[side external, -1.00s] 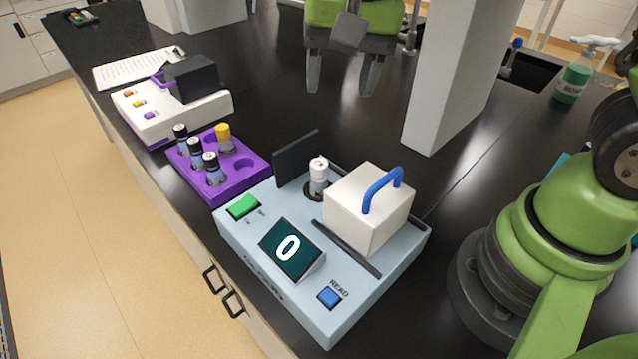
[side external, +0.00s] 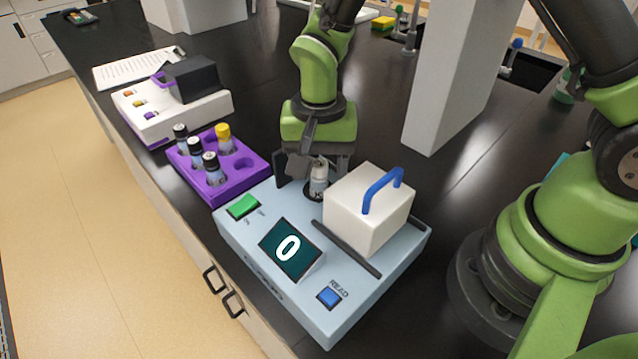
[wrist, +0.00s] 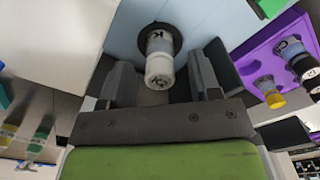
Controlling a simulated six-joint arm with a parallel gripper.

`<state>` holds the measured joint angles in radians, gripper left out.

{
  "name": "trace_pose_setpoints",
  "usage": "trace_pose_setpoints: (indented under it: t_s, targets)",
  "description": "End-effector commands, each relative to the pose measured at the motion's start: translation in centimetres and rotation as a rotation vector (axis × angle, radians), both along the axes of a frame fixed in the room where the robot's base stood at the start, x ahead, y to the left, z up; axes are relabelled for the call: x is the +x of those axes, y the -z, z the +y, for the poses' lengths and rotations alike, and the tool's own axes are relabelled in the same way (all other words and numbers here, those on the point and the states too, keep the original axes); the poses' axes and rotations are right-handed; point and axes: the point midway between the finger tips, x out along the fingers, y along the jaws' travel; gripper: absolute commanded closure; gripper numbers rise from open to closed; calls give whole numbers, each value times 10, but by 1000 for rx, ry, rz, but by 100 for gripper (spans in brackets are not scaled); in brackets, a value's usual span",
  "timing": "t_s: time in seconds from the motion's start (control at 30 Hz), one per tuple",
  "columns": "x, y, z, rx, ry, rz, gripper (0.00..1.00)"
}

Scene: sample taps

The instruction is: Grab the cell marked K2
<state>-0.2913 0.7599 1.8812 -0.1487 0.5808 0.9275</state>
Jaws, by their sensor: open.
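The cell marked K (side external: 318,181) stands upright in the round well of the pale blue meter (side external: 300,290). It has a white cap and a grey label. In the wrist view the cell (wrist: 160,62) shows its K marking and sits between my two fingers. My gripper (wrist: 163,80) is open around it, with gaps on both sides. In the side view my gripper (side external: 318,170) is low at the well, behind and beside the cell, partly hiding the well and the dark flap.
The white lid with blue handle (side external: 368,208) stands close right of the cell. A purple rack (side external: 247,182) with several vials is to the left. A white device (side external: 130,118) lies beyond it. A grey pillar (side external: 455,80) rises behind. The meter's display reads 0.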

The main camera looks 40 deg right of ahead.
Motion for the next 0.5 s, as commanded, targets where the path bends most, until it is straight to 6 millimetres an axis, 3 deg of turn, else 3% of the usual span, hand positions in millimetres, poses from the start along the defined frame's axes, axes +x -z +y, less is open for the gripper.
trace_pose_setpoints:
  t_s: [0.3,0.37,0.5]
  targets:
    - [0,8,0,1,2,-1,43]
    - [0,8,0,1,2,-1,54]
    - [0,8,0,1,1,-1,87]
